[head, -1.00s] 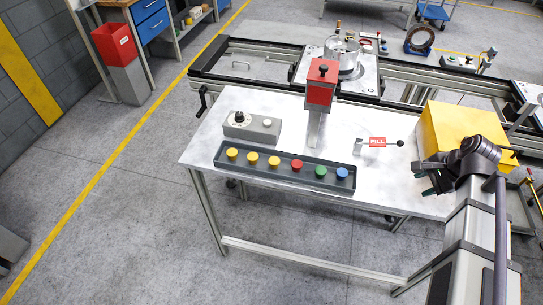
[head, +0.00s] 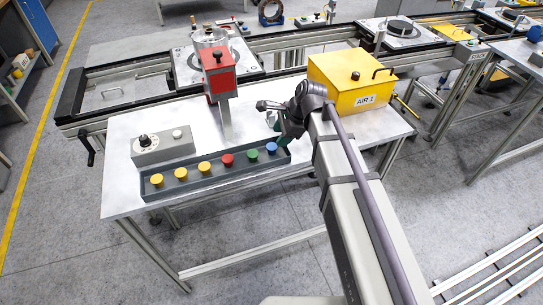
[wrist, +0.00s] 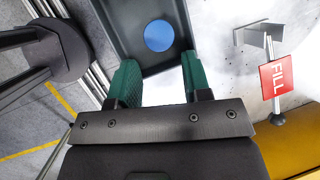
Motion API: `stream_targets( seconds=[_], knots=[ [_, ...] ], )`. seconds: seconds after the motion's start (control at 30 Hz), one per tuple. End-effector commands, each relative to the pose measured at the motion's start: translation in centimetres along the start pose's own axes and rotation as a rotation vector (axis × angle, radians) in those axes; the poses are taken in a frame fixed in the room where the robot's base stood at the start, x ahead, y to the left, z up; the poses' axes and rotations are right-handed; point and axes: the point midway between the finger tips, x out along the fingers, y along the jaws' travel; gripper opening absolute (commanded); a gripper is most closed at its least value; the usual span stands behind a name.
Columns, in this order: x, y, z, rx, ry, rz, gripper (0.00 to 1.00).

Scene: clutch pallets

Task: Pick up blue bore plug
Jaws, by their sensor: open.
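The blue bore plug (head: 271,148) is a round blue cap at the right end of a dark grey tray (head: 218,178) on the table. In the wrist view the blue plug (wrist: 159,35) appears as a round blue disc in the end of the tray, ahead of and between my fingers. My gripper (head: 268,112) is near the right end of the tray, just above and beside the plug. In the wrist view its green fingers (wrist: 156,80) are apart with nothing between them.
Green (head: 251,155), red (head: 227,160) and several yellow plugs stand along the tray. A red FILL lever (wrist: 278,76) is right of the tray in the wrist view. A yellow AIR 1 box (head: 352,80), red-headed post (head: 219,75) and grey control box (head: 163,147) stand nearby.

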Motion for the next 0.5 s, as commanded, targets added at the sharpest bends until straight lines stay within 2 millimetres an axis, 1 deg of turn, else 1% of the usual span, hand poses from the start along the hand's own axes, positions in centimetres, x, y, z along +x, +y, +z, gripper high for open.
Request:
stream_targets(
  seconds=[0.03, 0.13, 0.2, 0.27, 0.4, 0.5],
  knots=[
    [1.3, 0.1, -0.3, -0.001, 0.000, 0.000, 0.44],
    [1.1, 0.0, 0.0, 0.000, 0.000, 0.000, 0.44],
    [1.5, 0.0, -0.1, -0.001, 0.000, 0.000, 0.44],
    [2.5, 0.1, -0.3, -0.001, 0.000, 0.000, 0.44],
    [5.6, 0.2, -0.6, -0.002, 0.000, 0.001, 0.44],
    [6.5, 0.1, -0.4, -0.002, 0.000, 0.000, 0.44]
  ],
)
